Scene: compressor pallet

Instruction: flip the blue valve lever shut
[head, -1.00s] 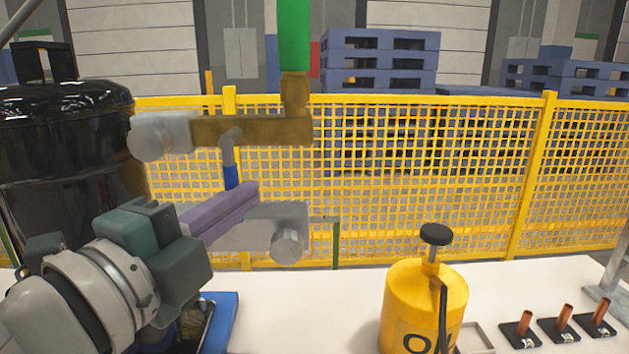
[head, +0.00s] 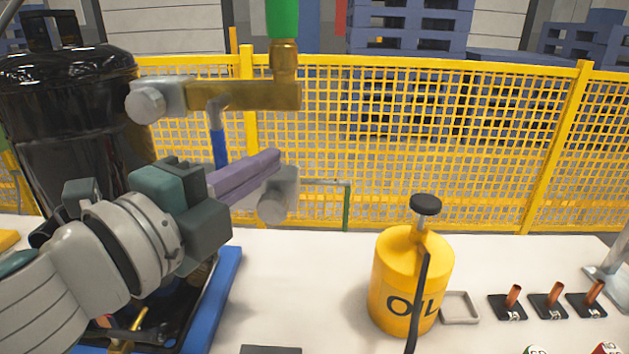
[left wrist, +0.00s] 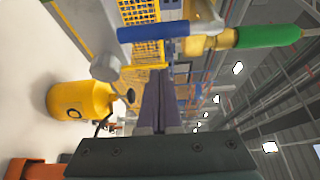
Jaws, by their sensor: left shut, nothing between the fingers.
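The blue valve lever (head: 218,148) hangs down on a bent grey stem from the brass valve (head: 245,95) in the head view. Its lower end meets the line of my fingers, which may hide it. A green hose (head: 283,18) rises from the valve. My left gripper (head: 278,158) is shut and empty. Its purple fingers point right and slightly up, past the lever. In the left wrist view the blue lever (left wrist: 152,31) lies across the picture beyond my fingertips (left wrist: 152,78), with a gap in the picture. I cannot tell if they touch. My right gripper is not in view.
A black compressor tank (head: 65,110) stands at left, over a blue pallet edge (head: 222,290). A grey fitting (head: 272,207) sits just below my fingers. A yellow oil can (head: 408,275) stands on the white table. A yellow mesh fence (head: 430,150) runs behind.

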